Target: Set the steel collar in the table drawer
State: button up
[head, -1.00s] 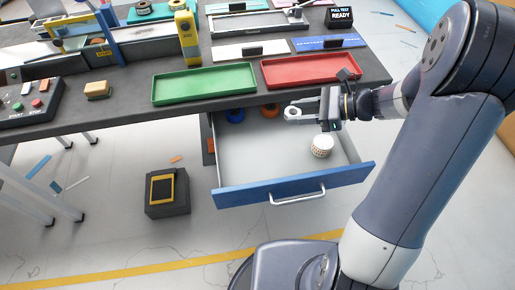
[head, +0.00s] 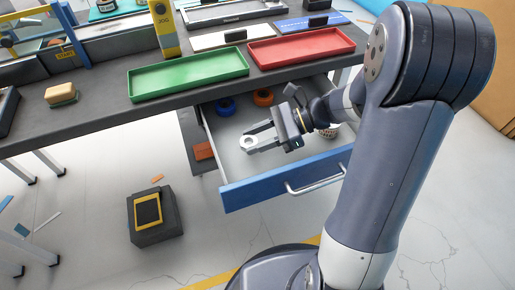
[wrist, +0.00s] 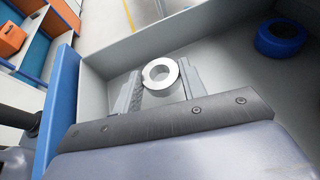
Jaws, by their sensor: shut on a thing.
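The steel collar (head: 241,144) is a pale metal ring at the tips of my gripper (head: 251,145). In the wrist view the collar (wrist: 160,87) sits between the two fingers of my gripper (wrist: 160,85), which are shut on it, its hole facing the camera. The table drawer (head: 262,188) is pulled open, with a blue front, a silver handle and a grey inside. The gripper and collar are over the drawer's left part, near the front panel. The wrist view shows the drawer floor (wrist: 218,62) around them. I cannot tell whether the collar touches the floor.
In the drawer, a blue ring (head: 225,107) and an orange ring (head: 263,97) lie at the back. A white patterned roll (head: 326,132) at the right is partly hidden by my arm. Green (head: 188,77) and red (head: 302,47) trays stand on the table above.

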aim_at(259, 154)
jog(key=shift+f+b, duration=0.65)
jog(key=shift+f, duration=1.3)
jog(key=shift+f, duration=0.15)
jog(key=o, duration=1)
jog(key=shift+r, duration=0.2)
jog(key=shift+d+r, duration=0.15)
jog(key=shift+d, duration=0.2)
jog(key=p+v, duration=0.3)
jog(key=v, duration=0.8)
jog(key=shift+d, duration=0.2)
